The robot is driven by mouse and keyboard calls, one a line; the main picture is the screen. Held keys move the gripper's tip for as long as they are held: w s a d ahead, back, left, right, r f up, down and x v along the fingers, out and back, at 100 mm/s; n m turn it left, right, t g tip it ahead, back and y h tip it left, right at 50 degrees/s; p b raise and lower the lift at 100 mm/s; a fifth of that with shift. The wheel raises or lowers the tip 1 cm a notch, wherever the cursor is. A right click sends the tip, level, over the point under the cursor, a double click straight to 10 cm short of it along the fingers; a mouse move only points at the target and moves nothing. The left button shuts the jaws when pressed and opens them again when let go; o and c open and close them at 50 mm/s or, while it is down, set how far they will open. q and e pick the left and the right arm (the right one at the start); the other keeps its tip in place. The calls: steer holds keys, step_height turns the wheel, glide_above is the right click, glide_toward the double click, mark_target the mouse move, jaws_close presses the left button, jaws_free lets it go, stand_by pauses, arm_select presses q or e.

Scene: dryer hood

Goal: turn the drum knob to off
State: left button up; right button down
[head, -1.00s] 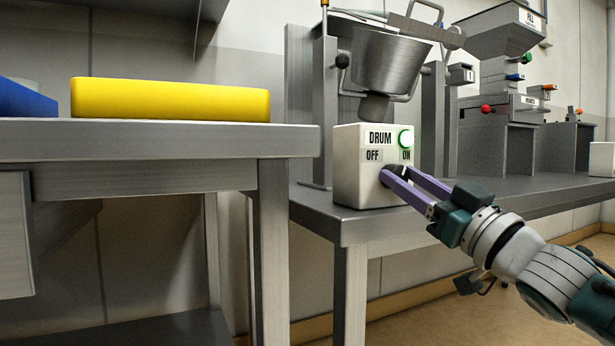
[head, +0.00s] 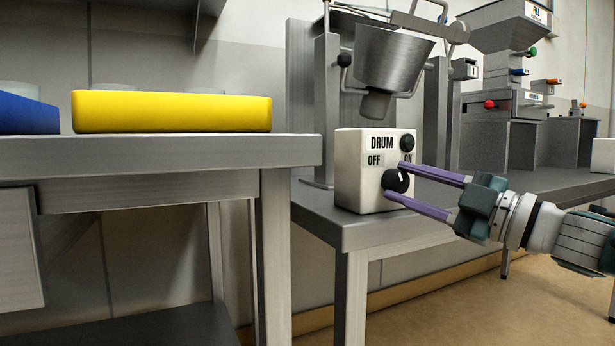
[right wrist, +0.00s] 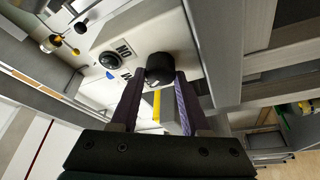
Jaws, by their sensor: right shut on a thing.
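The white drum box (head: 352,180) stands on the metal bench, labelled DRUM, OFF and ON. Its black knob (head: 396,181) is on the front face, and the round lamp (head: 407,143) above it is dark. My right gripper (head: 397,180) has its purple fingers on either side of the knob, shut on it. In the right wrist view the knob (right wrist: 160,69) sits between the fingertips, and the dark lamp (right wrist: 110,60) is beside it. The exact direction of the knob's pointer is hard to tell. My left gripper is not in view.
A metal drum (head: 388,62) hangs above and behind the box. A nearer table (head: 150,150) at left holds a yellow block (head: 170,111) and a blue one (head: 28,110). Other machines with coloured knobs stand at the back right. Open floor lies at lower right.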

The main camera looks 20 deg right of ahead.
steer(key=shift+r+n+g+p, duration=0.1)
steer(key=shift+n+g+p, duration=0.5)
steer(key=shift+n, duration=1.1)
steer(key=shift+c, duration=1.9)
jaws_free()
steer(key=shift+s+d+p, duration=0.3)
steer(key=shift+s, duration=0.2)
steer(key=p+v, duration=0.2)
steer(key=v, duration=0.7)
